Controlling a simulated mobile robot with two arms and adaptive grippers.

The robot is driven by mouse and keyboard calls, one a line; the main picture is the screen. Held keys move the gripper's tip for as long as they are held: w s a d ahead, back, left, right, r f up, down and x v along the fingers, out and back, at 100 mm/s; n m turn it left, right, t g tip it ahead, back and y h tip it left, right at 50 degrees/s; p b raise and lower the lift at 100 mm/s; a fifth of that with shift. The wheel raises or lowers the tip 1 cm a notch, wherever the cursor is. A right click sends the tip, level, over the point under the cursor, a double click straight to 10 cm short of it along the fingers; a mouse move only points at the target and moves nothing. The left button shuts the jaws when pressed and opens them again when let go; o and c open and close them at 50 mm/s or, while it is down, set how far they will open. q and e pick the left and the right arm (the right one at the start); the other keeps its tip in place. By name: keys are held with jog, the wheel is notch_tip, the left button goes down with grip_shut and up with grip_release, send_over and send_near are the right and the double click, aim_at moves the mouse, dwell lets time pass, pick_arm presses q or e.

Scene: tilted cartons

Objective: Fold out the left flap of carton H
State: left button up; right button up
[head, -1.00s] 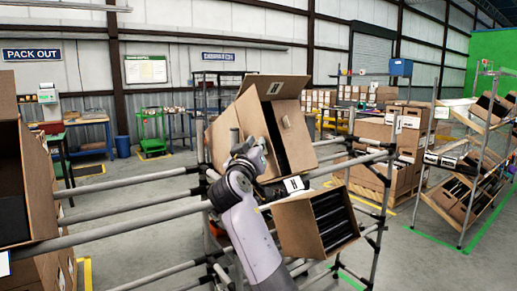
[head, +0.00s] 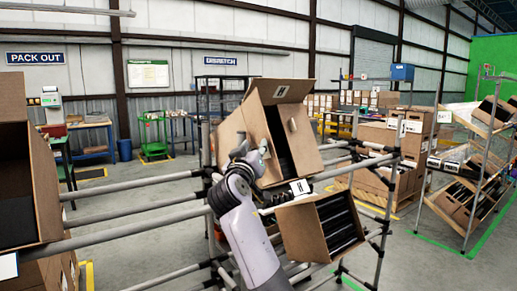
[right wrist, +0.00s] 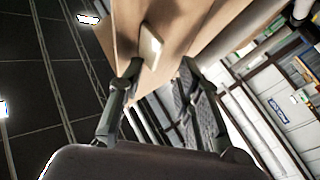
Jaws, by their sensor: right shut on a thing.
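The tilted upper carton (head: 272,104), which I take as carton H, stands on the rack with its mouth toward me and a dark inside. An H label (head: 299,187) shows below it. Its top flap stands up, and its right flap (head: 304,139) with a pale tab is folded out. Its left flap (head: 228,133) shows at the left, partly behind my right gripper (head: 250,155). In the right wrist view, my right gripper's fingers (right wrist: 158,68) are at the cardboard (right wrist: 190,25) near a pale tab (right wrist: 151,46); the grip is partly hidden. My left gripper is out of view.
A lower tilted carton (head: 295,232) with dark contents sits just under the upper one. Grey rack rails (head: 130,212) run across to the left. Another open carton (head: 42,190) stands at the left edge. A rack of cartons (head: 470,190) stands at right, with open floor before it.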

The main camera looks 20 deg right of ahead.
jog(key=shift+w+a+f, duration=0.15)
jog(key=shift+w+f, duration=0.05)
jog(key=shift+d+f, duration=0.15)
jog(key=shift+d, duration=0.05)
jog(key=v, duration=1.2)
jog(key=shift+s+r, duration=0.1)
jog(key=shift+r, duration=0.15)
